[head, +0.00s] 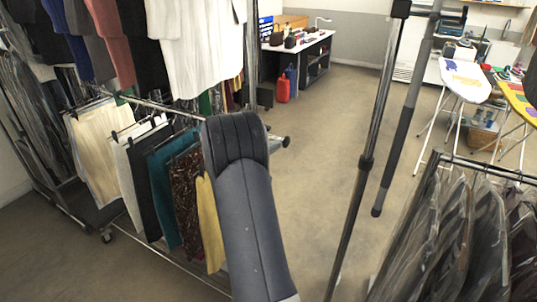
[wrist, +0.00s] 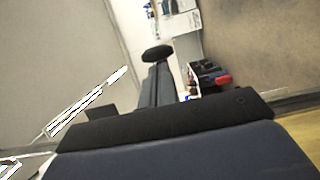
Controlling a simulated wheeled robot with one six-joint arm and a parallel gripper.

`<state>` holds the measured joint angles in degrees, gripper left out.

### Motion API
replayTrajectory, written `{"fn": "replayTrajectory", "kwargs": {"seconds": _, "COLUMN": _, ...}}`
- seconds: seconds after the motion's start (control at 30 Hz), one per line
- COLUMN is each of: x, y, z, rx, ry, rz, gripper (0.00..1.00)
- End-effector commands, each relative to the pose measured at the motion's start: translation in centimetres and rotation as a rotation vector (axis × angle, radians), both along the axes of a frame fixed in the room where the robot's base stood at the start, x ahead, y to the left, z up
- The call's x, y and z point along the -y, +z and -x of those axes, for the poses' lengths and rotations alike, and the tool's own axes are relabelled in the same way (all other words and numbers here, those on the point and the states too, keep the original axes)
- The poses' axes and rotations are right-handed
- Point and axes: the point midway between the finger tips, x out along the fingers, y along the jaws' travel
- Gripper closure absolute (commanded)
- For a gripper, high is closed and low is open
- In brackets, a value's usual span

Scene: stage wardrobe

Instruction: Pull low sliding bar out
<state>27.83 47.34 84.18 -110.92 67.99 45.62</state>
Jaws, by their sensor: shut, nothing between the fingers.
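The low bar (head: 170,108) runs across the clothes rack at the left of the head view, below the upper row of garments. Skirts and trousers hang from it, cream, white, black, teal, patterned and yellow. The wrist view does not clearly show the bar.
A rack of plastic-covered garments (head: 455,235) stands at the lower right. Dark poles (head: 368,163) rise right of centre. A table (head: 305,50), a red canister (head: 283,88) and ironing boards (head: 465,80) are farther back. The floor (head: 310,150) between is open.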

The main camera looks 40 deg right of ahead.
Motion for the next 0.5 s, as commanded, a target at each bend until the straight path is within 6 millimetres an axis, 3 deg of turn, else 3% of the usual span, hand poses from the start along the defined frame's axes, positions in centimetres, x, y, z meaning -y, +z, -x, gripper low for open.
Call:
{"fn": "replayTrajectory", "kwargs": {"seconds": 0.03, "x": 0.3, "y": -0.9, "z": 0.9, "rx": 0.004, "ry": -0.004, "rz": 0.003, "gripper": 1.0}}
{"fn": "replayTrajectory", "kwargs": {"seconds": 0.5, "x": 3.0, "y": -0.9, "z": 10.7, "rx": 0.003, "ry": -0.006, "rz": 0.004, "gripper": 1.0}}
